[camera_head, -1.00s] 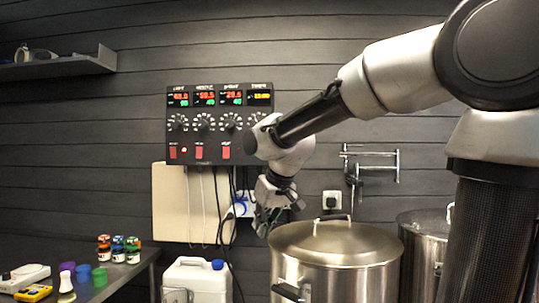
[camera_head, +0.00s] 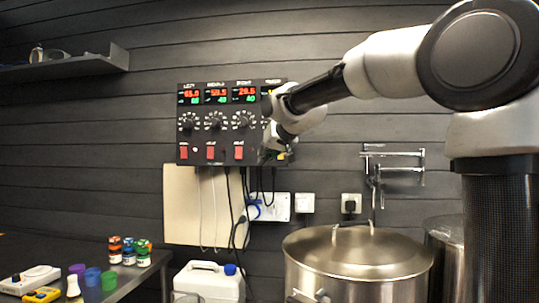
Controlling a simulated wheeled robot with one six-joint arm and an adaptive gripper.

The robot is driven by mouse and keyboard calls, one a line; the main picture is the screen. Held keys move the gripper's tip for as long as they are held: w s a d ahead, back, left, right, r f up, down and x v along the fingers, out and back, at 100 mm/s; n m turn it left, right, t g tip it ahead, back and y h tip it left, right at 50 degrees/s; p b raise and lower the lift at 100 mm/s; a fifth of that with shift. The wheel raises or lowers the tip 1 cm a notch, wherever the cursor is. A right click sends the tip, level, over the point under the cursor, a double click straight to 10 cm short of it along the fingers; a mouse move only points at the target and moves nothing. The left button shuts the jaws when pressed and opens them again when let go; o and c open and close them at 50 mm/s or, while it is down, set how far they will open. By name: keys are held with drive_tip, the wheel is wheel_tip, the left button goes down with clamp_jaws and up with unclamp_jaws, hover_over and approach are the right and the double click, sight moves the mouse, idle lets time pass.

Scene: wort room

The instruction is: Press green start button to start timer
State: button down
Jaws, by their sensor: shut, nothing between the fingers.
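The black control panel (camera_head: 203,124) hangs on the dark plank wall, with lit red and green displays, several knobs and red switches. The timer column is at its right end; the timer display (camera_head: 270,92) is mostly covered by my arm, with only a little yellow showing. My gripper (camera_head: 270,155) is shut and empty, at the panel's lower right corner. I cannot tell whether it touches the panel. No green start button can be made out; my wrist and gripper cover that area. A small yellow-green patch shows beside the gripper, too small to identify.
A large lidded steel pot (camera_head: 357,252) stands below at the right, with another vessel (camera_head: 447,250) behind it. A white canister (camera_head: 208,281) and a table (camera_head: 140,275) with small bottles are at lower left. Cables hang below the panel. A wall rack (camera_head: 393,165) is at right.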

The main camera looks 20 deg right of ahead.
drive_tip(key=w+d, duration=0.3)
drive_tip(key=w, duration=0.5)
drive_tip(key=shift+d, duration=0.2)
drive_tip(key=shift+w, duration=0.2)
idle(1.4)
drive_tip(key=shift+w+d, duration=0.15)
drive_tip(key=shift+w, duration=0.1)
drive_tip(key=shift+w+d, duration=0.15)
drive_tip(key=shift+w, duration=0.2)
idle(0.6)
drive_tip(key=shift+s, duration=0.15)
drive_tip(key=shift+s+a, duration=0.3)
drive_tip(key=shift+s, duration=0.3)
